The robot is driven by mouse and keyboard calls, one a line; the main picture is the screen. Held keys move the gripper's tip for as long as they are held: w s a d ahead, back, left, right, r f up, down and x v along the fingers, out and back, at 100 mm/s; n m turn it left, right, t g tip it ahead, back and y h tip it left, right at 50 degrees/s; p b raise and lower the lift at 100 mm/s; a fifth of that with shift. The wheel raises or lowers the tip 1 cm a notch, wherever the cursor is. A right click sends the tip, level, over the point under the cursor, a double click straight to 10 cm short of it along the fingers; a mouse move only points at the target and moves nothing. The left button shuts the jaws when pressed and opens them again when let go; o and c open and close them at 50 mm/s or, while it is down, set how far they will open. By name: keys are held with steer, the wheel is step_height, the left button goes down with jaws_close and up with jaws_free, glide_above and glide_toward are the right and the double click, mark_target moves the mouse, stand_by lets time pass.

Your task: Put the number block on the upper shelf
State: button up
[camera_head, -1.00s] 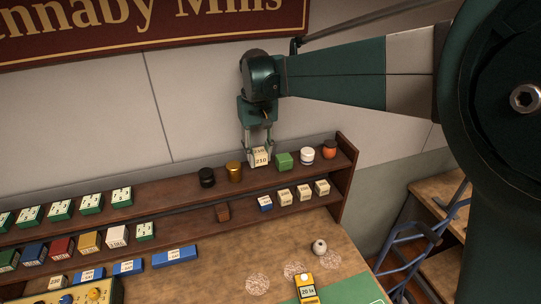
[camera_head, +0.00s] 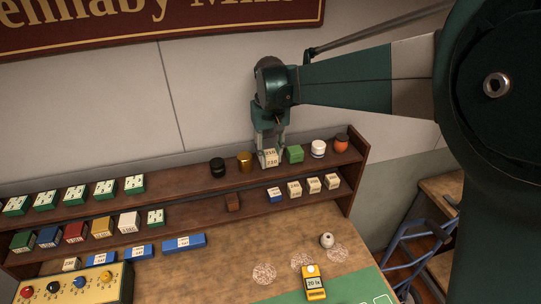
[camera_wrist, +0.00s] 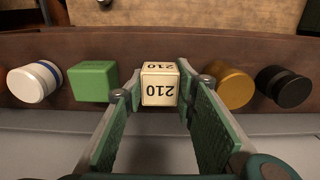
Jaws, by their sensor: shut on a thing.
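The number block (camera_head: 270,157) is cream-coloured and marked 210. It is at the upper shelf (camera_head: 180,181), between a gold cylinder and a green block. In the wrist view the number block (camera_wrist: 160,84) sits between my fingertips, its number upside down. My gripper (camera_head: 270,150) points down from above and is shut on the block; it also shows in the wrist view (camera_wrist: 160,92). The block appears at shelf level; whether its underside touches the shelf is hidden.
On the upper shelf, a gold cylinder (camera_head: 245,162) and black cylinder (camera_head: 218,168) stand left of the block; a green block (camera_head: 295,154), white jar (camera_head: 318,149) and orange jar (camera_head: 341,143) stand right. Several cream blocks line the lower shelf. The wall is close behind.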

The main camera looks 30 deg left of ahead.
mark_target(270, 153)
steer(key=shift+f, duration=0.1)
steer(key=o, duration=0.9)
step_height(270, 153, up, 12)
steer(key=b, duration=0.1)
stand_by(0.5)
stand_by(0.5)
